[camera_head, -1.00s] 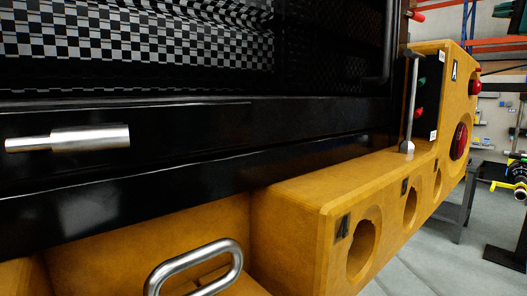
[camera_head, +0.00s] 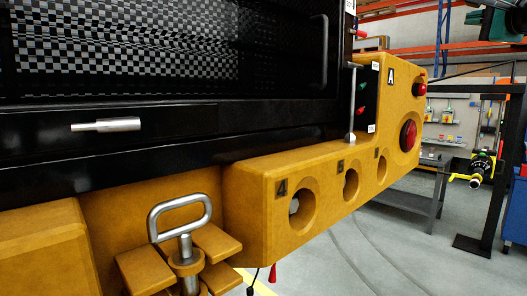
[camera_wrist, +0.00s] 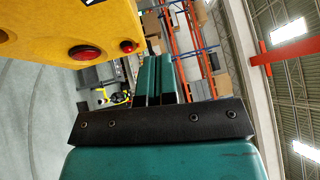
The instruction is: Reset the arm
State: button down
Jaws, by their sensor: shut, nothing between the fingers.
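My gripper (camera_wrist: 155,78) shows in the wrist view as two teal fingers side by side beyond a dark bracket. The fingers are closed together with nothing between them. They point past a yellow carrier (camera_wrist: 62,18) at the upper left and touch nothing that I can see. In the head view, a dark teal part at the top right edge (camera_head: 501,22) looks like part of my arm; the fingertips cannot be made out there.
The yellow carrier (camera_head: 262,218) with a black cabinet fills the left. It has a large red button (camera_head: 408,135), numbered round holes and a metal pin handle (camera_head: 180,217). A grey table (camera_head: 405,200) and dark stand (camera_head: 492,185) stand right. Grey floor lies between.

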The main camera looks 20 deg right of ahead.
jog(key=w+a+f+n+g+y, duration=0.1)
jog(key=w+a+f, duration=0.15)
jog(key=f, duration=0.25)
jog(key=w+a+f+n+g+y, duration=0.1)
jog(key=w+a+f+g, duration=0.1)
jog(key=w+f, duration=0.3)
jog(key=w+a+f+n+g, duration=0.1)
jog(key=w+a+f+n, duration=0.15)
jog(key=f, duration=0.35)
jog(key=a+f+n+g+y, duration=0.2)
jog(key=a+f+n+g, duration=0.1)
jog(key=a+f, duration=0.6)
jog(key=a+f+n+g+y, duration=0.1)
jog(key=a+f+n+g, duration=0.4)
jog(key=f, duration=0.6)
jog(key=s+a+f+n+g+b, duration=0.1)
jog(key=s+a+f+n+g, duration=0.4)
jog(key=s+a+f+n, duration=0.75)
jog(key=s+a+f+n+g+y+b, duration=0.1)
jog(key=s+a+y+b, duration=0.1)
jog(key=s+a, duration=0.4)
jog(key=s+a+f+n+g+y+b, duration=0.1)
jog(key=s+a+y+b, duration=0.1)
jog(key=s+a+b, duration=0.2)
jog(key=s+a, duration=0.3)
jog(key=a, duration=0.1)
jog(key=shift+s+a+f+n+g, duration=0.3)
jog(key=shift+f+n, duration=0.1)
